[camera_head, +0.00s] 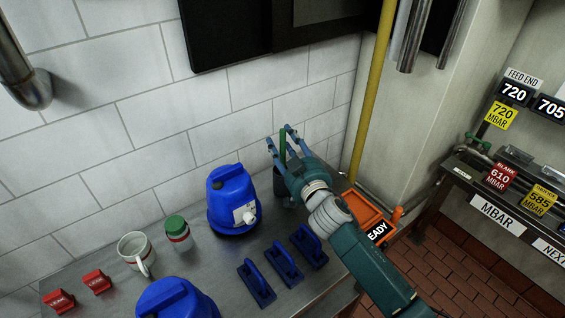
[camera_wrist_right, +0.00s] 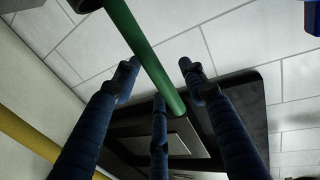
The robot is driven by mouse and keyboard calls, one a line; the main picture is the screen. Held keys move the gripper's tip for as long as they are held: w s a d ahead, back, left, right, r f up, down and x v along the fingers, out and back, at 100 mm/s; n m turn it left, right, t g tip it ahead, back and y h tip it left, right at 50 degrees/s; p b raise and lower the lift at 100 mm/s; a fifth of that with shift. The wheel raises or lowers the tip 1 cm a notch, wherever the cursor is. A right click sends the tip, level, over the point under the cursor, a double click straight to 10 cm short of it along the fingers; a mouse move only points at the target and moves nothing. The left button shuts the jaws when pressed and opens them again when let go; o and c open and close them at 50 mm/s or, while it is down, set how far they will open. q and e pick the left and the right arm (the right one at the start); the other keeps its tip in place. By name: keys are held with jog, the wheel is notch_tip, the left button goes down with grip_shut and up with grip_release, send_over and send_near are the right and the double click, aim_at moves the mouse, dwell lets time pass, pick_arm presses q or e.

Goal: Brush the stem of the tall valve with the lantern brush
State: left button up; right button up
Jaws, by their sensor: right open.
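A green upright handle (camera_head: 283,143), probably the lantern brush's, rises from a dark holder (camera_head: 279,183) at the back of the bench, by the tiled wall. My right gripper (camera_head: 277,142) is open, with its fingers around the handle. In the right wrist view the green handle (camera_wrist_right: 145,52) runs between the spread blue fingers; I cannot tell whether any finger touches it. The brush head is hidden. A green valve handle (camera_head: 478,143) shows on the bench at the far right; I cannot tell if it is the tall valve. My left gripper is not in view.
On the metal bench (camera_head: 205,268) stand a blue lantern-like unit (camera_head: 231,197), a green-lidded jar (camera_head: 177,232), a white mug (camera_head: 135,250), red blocks and several blue handled blocks. An orange tray (camera_head: 363,214) is at its right end. A yellow pipe (camera_head: 372,85) rises behind my right arm.

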jog(key=shift+s, duration=0.1)
grip_shut()
jog(key=shift+r, duration=0.1)
